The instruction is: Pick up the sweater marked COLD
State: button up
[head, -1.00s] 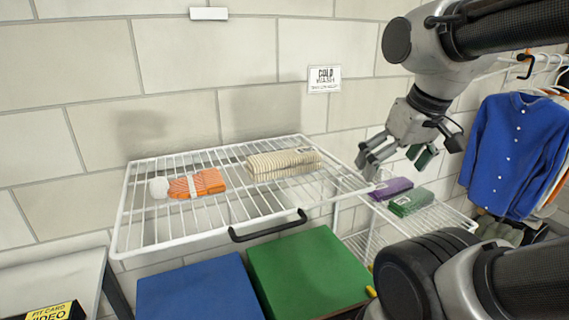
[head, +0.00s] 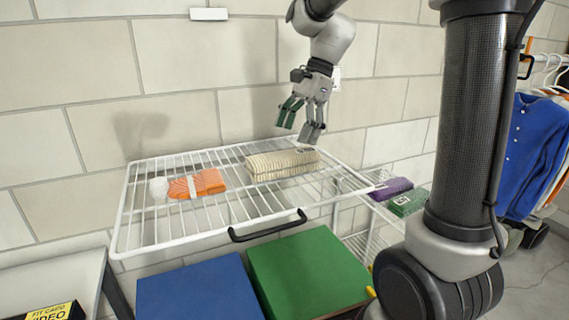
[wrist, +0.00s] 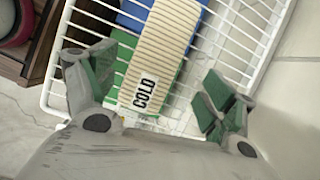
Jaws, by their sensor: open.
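The cream ribbed folded sweater (head: 280,164) lies on the white wire shelf (head: 150,246). In the wrist view the sweater (wrist: 163,45) carries a white tag (wrist: 144,92) reading COLD. My gripper (head: 301,118) is open and empty, pointing down above the right part of the sweater with a gap between them. In the wrist view my gripper (wrist: 155,85) has its green-padded fingers spread wide, with the tagged end of the sweater between them in the picture.
An orange knitted item (head: 197,184) with a white pompom lies left on the shelf. Purple (head: 390,188) and green (head: 408,203) folded items lie on a lower rack at right. A black handle (head: 268,227) edges the shelf front. Hanging clothes (head: 524,150) are at far right.

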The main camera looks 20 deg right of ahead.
aim_at(286, 154)
jog(key=shift+s+a+f+m, duration=0.15)
jog(key=shift+s+f+m, duration=0.1)
jog(key=shift+m, duration=0.45)
jog(key=x, duration=0.7)
jog(key=shift+a+f, duration=0.15)
jog(key=shift+f, duration=0.05)
jog(key=c, duration=1.3)
